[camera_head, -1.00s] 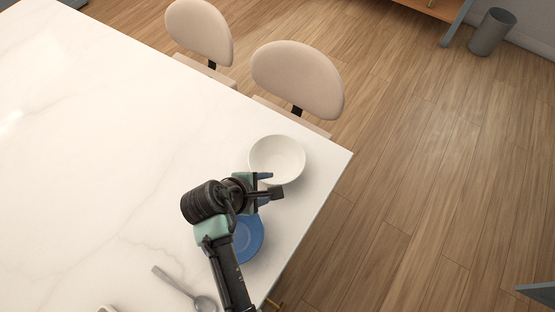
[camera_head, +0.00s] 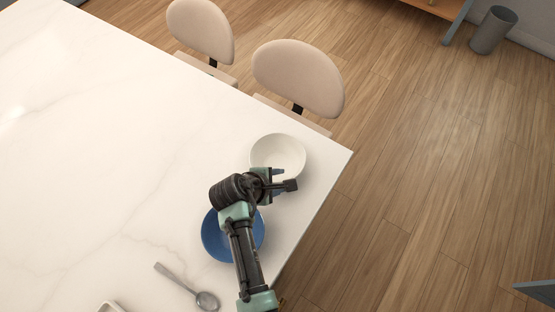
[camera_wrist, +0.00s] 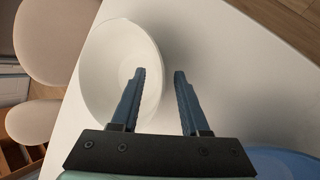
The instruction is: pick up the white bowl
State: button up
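The white bowl (camera_head: 277,153) stands upright and empty near the far right corner of the white table (camera_head: 110,150). My gripper (camera_head: 285,178) is at the bowl's near side in the head view, with its fingers apart. In the wrist view the white bowl (camera_wrist: 108,65) lies at the upper left. My gripper's open fingers (camera_wrist: 158,78) show there; the left finger overlaps the bowl's right rim in the picture, and the right finger is over bare table. I cannot tell the height of the fingers above the rim. Nothing is between the fingers except possibly the rim's edge.
A blue plate or bowl (camera_head: 214,238) lies under my arm, partly hidden. A spoon (camera_head: 187,287) lies to its left. Two beige chairs (camera_head: 298,78) stand along the far edge. The left part of the table is clear.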

grip_shut()
dwell(1.2)
